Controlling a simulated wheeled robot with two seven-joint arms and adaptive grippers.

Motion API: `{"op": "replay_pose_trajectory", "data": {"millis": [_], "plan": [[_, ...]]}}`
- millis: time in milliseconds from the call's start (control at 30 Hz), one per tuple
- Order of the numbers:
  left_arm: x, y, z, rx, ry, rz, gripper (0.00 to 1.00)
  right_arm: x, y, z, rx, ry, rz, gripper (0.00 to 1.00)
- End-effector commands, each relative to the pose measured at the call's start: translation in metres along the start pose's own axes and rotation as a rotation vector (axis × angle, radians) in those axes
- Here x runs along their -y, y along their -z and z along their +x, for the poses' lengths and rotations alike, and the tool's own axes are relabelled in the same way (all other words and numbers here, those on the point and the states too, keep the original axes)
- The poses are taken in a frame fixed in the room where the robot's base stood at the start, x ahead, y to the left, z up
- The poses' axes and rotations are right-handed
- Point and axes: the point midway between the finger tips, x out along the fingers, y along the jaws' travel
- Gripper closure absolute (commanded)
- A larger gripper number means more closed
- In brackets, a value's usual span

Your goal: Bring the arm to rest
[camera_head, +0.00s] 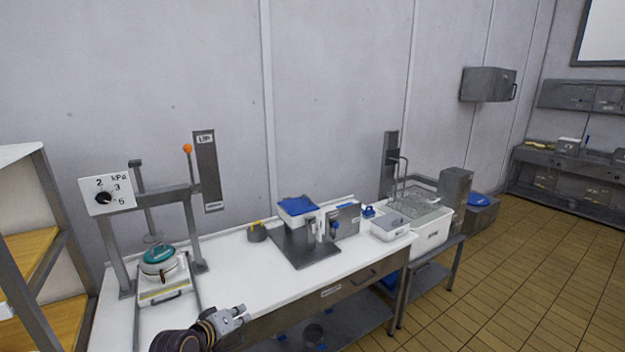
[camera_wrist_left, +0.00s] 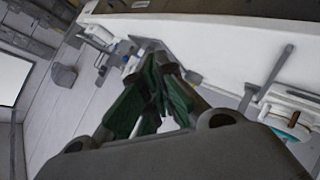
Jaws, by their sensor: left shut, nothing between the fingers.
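My left gripper (camera_head: 238,313) shows at the bottom of the head view, in front of the white bench (camera_head: 232,268) near its front edge. It is empty. In the left wrist view its green-padded fingers (camera_wrist_left: 152,108) are shut with nothing between them. My left arm comes in from the bottom edge, and most of it is out of the picture. My right gripper is in neither view.
A press frame (camera_head: 190,215) with a dial plate (camera_head: 107,195) stands at the bench's left, over a teal-topped round vessel (camera_head: 160,262). A blue-lidded box (camera_head: 297,208) and a white basin (camera_head: 432,229) stand further right. Tiled floor (camera_head: 520,270) is clear at right.

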Motion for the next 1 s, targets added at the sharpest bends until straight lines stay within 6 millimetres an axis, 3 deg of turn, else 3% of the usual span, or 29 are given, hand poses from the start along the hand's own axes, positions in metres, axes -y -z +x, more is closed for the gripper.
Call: {"op": "replay_pose_trajectory", "data": {"millis": [100, 300, 600, 1000], "plan": [[0.017, -0.034, -0.015, 0.068, 0.070, 0.097, 1.00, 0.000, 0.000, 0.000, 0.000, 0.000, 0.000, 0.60], [0.044, -0.084, -0.046, 0.186, 0.182, 0.257, 1.00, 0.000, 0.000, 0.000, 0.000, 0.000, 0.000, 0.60], [0.079, -0.146, -0.105, 0.377, 0.328, 0.473, 1.00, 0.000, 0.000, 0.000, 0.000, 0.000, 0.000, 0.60], [0.100, -0.184, -0.160, 0.535, 0.425, 0.618, 1.00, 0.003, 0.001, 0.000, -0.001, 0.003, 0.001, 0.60]]}}
